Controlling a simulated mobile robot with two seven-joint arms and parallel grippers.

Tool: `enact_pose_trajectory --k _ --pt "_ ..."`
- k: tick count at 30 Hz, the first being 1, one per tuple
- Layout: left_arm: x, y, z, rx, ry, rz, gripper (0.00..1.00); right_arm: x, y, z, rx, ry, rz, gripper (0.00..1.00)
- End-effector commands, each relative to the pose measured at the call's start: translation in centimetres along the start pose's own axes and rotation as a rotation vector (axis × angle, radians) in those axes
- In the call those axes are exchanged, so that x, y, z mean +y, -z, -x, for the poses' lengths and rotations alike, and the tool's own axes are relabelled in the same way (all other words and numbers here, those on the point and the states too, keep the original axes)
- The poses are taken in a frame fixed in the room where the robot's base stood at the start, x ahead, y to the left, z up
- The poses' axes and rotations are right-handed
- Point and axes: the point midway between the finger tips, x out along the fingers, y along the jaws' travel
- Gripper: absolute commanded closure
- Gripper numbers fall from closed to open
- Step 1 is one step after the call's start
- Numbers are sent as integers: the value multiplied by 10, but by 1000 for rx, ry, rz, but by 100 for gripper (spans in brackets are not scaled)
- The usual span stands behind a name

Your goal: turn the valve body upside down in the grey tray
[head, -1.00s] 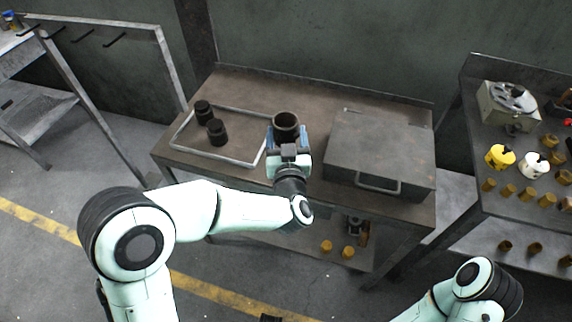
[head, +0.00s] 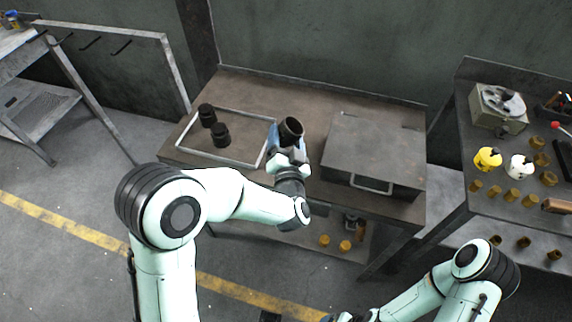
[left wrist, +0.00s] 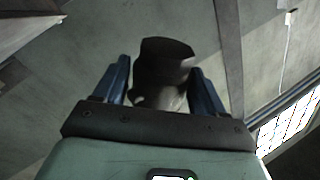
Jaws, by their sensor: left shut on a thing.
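My left gripper (head: 284,137) is shut on a dark, hollow valve body (head: 291,128). It holds the body tilted, with its open end leaning up and to the right, above the table just right of the grey tray. The left wrist view shows the valve body (left wrist: 163,72) between the two blue fingers of the left gripper (left wrist: 162,88). The grey tray (head: 215,157) is a low, thin-rimmed rectangle on the table. My right gripper (head: 342,317) is only partly in view at the bottom edge, and its jaws cannot be made out.
A large grey metal box (head: 375,150) with a front handle stands right of the held body. A side bench (head: 490,150) at right carries yellow, white and brass parts.

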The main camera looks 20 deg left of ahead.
Motion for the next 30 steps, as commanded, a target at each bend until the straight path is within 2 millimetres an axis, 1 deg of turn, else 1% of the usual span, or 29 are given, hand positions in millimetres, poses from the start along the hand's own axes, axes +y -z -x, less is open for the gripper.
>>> enact_pose_trajectory --k 1,6,14,17,26,27,30 --pt "-2 5 -1 5 2 -53 63 -4 2 9 5 2 2 4" --pt "-1 3 0 4 2 -163 63 -7 4 16 8 3 3 4" --pt "0 1 0 3 2 -172 63 -7 4 14 7 3 3 4" --pt "-1 2 0 3 2 -203 63 -8 5 19 9 3 3 4" --pt "-2 6 -2 7 4 -539 64 -25 19 51 31 11 11 4" --pt "-2 6 -2 6 4 -587 73 -27 21 54 34 12 12 4" --pt "-2 6 -2 6 4 -703 72 -32 26 64 42 15 15 4"
